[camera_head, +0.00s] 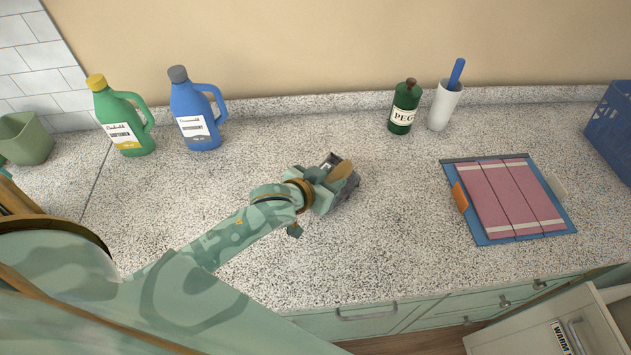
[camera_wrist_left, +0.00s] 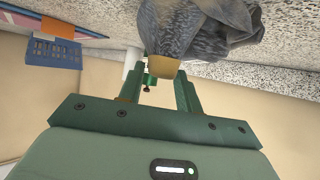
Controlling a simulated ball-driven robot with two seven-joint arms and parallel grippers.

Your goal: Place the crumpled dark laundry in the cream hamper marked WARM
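The crumpled dark laundry (camera_head: 346,190) is a grey-black bundle at the middle of the speckled counter. My left gripper (camera_head: 328,178) is at the bundle, its fingers overlapping it. In the left wrist view the laundry (camera_wrist_left: 205,30) fills the top middle and hides the fingertips of my left gripper (camera_wrist_left: 160,82). The finger bases stand apart, but whether the fingers grip the cloth is not clear. The cream hamper (camera_head: 596,322) is at the bottom right, below the counter's front edge, partly cut off, with a WARM label and a handle on its front. My right gripper is out of view.
A blue basket (camera_head: 612,130) stands far right. Green (camera_head: 125,125) and blue (camera_head: 192,110) bottles, a PEGS bottle (camera_head: 403,110) and a white cup (camera_head: 443,107) stand at the back. The counter's front middle is clear.

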